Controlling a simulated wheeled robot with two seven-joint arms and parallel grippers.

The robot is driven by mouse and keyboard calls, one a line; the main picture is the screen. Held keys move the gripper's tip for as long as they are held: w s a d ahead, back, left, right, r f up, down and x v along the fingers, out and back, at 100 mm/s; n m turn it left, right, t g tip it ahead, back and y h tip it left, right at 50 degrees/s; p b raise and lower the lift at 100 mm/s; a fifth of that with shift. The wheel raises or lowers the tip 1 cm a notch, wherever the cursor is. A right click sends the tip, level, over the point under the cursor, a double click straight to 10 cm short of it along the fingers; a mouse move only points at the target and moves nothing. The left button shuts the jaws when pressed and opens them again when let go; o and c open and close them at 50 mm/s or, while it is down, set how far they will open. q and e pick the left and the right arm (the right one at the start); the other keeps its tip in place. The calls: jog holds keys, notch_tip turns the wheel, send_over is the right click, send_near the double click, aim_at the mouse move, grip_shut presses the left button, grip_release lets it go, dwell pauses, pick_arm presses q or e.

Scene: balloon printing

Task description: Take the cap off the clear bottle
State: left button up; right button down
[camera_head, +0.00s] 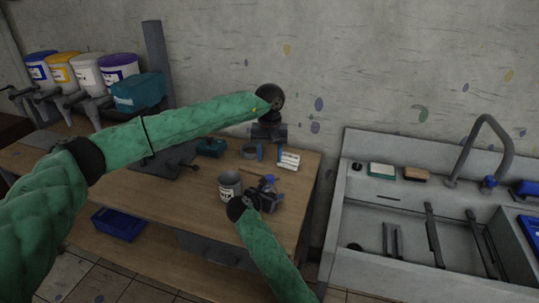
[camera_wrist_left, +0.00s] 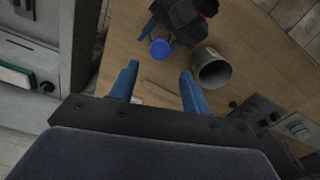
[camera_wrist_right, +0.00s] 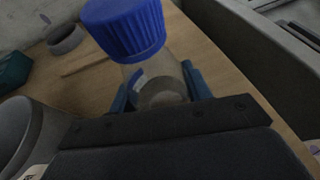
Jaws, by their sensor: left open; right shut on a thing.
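A clear bottle (camera_wrist_right: 160,88) with a ribbed blue cap (camera_wrist_right: 125,28) stands between the fingers of my right gripper (camera_wrist_right: 160,85), which is shut on its body. The cap sits on the bottle's neck, above the fingers. In the head view, my right gripper (camera_head: 264,194) is low over the table beside a grey cup. My left gripper (camera_head: 268,135) is higher and farther back, open and empty. In the left wrist view, the blue cap (camera_wrist_left: 160,48) shows beyond the open fingers (camera_wrist_left: 157,85), apart from them.
A grey cup (camera_head: 229,185) stands just left of the bottle on the wooden table (camera_head: 205,211). A tape roll (camera_head: 250,151) and a white-labelled item (camera_head: 288,160) lie behind. A sink (camera_head: 400,220) is at right; paint buckets (camera_head: 88,73) are at far left.

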aim_at(270, 177)
pick_arm(q)
jog(key=shift+m, duration=1.2)
jog(key=shift+f, duration=0.15)
jog(key=shift+f, duration=3.85)
jog(key=c, duration=1)
